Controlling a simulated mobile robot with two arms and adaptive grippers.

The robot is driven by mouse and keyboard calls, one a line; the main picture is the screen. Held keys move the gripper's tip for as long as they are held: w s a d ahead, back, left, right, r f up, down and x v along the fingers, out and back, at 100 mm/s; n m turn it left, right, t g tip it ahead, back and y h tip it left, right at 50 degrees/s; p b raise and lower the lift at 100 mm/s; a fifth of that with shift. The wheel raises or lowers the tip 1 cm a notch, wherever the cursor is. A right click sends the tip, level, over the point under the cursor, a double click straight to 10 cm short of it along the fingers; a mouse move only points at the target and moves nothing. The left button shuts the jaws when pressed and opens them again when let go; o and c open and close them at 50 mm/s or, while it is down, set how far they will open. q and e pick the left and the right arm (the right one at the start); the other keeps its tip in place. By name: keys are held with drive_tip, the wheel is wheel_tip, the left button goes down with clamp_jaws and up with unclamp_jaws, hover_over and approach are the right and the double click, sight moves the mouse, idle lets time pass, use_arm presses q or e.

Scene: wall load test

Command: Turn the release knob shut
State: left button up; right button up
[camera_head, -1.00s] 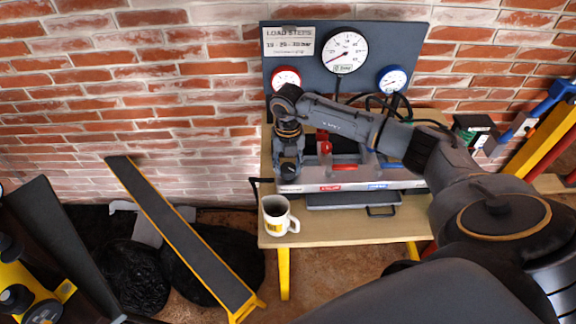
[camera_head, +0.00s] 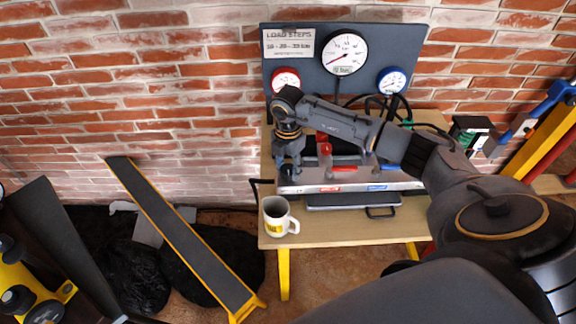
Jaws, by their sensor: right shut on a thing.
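My right gripper (camera_head: 289,168) points down at the left end of the grey pump bench unit (camera_head: 350,187) on the wooden table (camera_head: 340,232). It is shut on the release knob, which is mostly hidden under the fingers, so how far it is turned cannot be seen. A red-handled part (camera_head: 324,150) stands just right of the gripper. The large white gauge (camera_head: 345,54) on the dark panel (camera_head: 306,68) has its red needle toward the lower left. My left gripper is not in view.
A white mug (camera_head: 276,217) stands at the table's front left, close to the gripper. A red gauge (camera_head: 285,80) and a blue gauge (camera_head: 392,81) flank the large one. Black hoses run behind my right arm. A yellow-edged ramp (camera_head: 185,240) leans at left.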

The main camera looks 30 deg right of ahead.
sight(288, 169)
drive_tip(key=shift+m, duration=0.5)
drive_tip(key=o, duration=1.1)
drive_tip(key=shift+o, duration=0.2)
wheel_tip(288, 169, up, 12)
